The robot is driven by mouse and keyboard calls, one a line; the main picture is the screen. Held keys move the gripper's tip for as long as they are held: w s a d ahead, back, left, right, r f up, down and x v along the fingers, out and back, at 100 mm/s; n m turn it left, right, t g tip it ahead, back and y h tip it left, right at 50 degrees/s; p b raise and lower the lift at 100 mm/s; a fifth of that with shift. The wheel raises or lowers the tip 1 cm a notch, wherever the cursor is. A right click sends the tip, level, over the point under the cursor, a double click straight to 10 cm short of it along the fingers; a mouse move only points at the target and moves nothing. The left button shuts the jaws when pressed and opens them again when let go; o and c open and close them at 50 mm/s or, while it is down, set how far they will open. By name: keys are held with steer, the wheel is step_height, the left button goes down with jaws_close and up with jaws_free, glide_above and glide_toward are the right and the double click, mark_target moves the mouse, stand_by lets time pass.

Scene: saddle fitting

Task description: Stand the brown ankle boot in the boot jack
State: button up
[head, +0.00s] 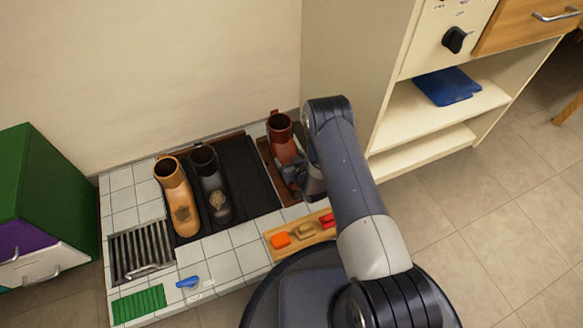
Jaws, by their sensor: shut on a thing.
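The reddish-brown ankle boot (280,128) is upright at the right end of the tiled ledge, its opening facing up. My gripper (308,181) is at the boot's right side, low down, and is shut on it; the fingertips are partly hidden by my arm. A reddish-brown wooden piece (266,156), which looks like the boot jack, shows under and beside the boot. Boot and gripper hide much of it, and I cannot tell whether the boot is seated in it.
A tan boot (178,200) and a black boot (209,180) stand on a dark mat (245,175). A wooden tray (272,252) with coloured pieces, a metal grate (140,250) and a blue item (188,282) lie nearer. A cream shelf unit (400,150) stands close at right.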

steer(key=shift+w+f+b, duration=0.1)
steer(key=shift+f+b, duration=0.7)
steer(key=shift+f, duration=1.1)
steer(key=shift+f, duration=0.1)
steer(key=o, duration=1.4)
steer(key=shift+f, duration=0.1)
steer(key=shift+s+d+r, duration=0.1)
steer(key=shift+s+r, duration=0.2)
steer(key=shift+r, duration=0.05)
steer(key=p+v, duration=0.3)
steer(key=v, duration=0.4)
steer(key=shift+f, duration=0.15)
